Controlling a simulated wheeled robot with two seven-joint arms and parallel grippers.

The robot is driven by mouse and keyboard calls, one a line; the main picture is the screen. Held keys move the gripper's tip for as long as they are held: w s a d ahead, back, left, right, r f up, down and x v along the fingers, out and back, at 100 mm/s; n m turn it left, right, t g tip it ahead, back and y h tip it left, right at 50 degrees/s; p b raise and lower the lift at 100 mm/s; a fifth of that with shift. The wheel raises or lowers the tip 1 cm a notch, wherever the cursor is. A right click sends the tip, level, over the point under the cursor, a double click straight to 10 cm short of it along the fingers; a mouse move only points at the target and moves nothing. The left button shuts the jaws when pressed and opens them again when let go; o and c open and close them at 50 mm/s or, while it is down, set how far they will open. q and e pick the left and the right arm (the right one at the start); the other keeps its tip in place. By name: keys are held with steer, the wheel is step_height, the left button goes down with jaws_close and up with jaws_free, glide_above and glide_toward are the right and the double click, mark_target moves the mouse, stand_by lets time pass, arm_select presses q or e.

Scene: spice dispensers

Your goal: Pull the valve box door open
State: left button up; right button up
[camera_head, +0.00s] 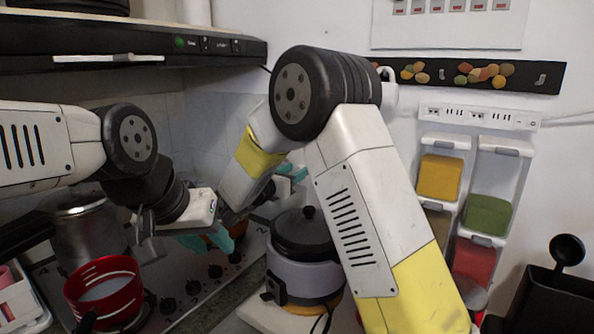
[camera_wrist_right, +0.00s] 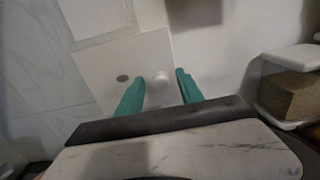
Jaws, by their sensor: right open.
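In the right wrist view, a pale flat panel (camera_wrist_right: 105,62) with a small round white knob (camera_wrist_right: 160,79) and a grey round spot lies ahead of my right gripper. I take it for the valve box door. It looks shut. My right gripper (camera_wrist_right: 158,82) is open, with the knob showing between its teal fingertips; I cannot tell whether they touch it. In the head view, my right arm hides the door, and only parts of the teal fingers show. My left gripper (camera_head: 207,241) is low over the stove, its teal fingers apart, with nothing visibly held.
A rice cooker (camera_head: 302,277) stands near my right forearm. A red pot (camera_head: 103,288) and a metal pot (camera_head: 88,235) are on the stove (camera_head: 193,285) at left. Spice dispensers (camera_head: 440,178) hang on the right wall; a black container (camera_head: 550,300) stands below them.

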jaws_close()
stand_by(1.4)
